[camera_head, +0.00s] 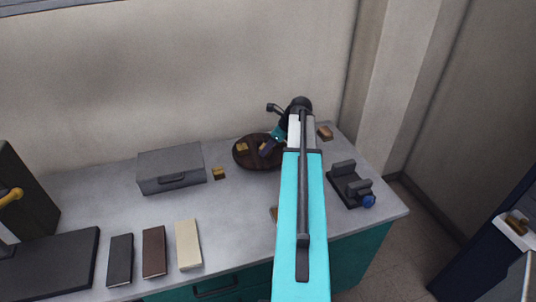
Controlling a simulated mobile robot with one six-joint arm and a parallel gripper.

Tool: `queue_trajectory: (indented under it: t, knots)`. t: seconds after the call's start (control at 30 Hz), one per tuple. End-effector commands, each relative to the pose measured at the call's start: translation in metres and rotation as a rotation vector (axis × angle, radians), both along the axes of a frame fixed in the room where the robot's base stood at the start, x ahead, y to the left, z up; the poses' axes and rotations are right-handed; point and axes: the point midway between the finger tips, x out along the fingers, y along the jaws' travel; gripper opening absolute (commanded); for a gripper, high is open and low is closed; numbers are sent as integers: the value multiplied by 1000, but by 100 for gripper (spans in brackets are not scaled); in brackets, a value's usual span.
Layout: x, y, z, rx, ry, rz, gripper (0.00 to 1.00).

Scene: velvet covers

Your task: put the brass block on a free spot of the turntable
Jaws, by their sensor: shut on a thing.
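The turntable (243,161) is a dark brown round disc on the grey worktop near the back wall. One brass block (242,147) sits on its left part. My gripper (265,148) is over the middle to right part of the turntable, shut on another small brass block (262,146). My gripper and wrist partly hide that block and the right side of the disc. I cannot tell whether the held block touches the disc. A further brass block (219,173) lies on the worktop just left of the turntable.
A grey case (171,168) stands left on the worktop. Black (120,260), brown (154,252) and cream (188,244) slabs lie at the front. A dark fixture with a blue knob (368,201) stands right. A brown block (325,132) lies behind my arm.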

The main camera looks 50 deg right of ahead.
Motion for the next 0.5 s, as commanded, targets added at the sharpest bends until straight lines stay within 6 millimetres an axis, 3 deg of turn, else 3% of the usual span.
queue_trajectory:
  t: [0.23,0.5]
  knots:
    - [1,1,-3,1,-1,0,0]
    - [0,1,-23,1,-1,0,0]
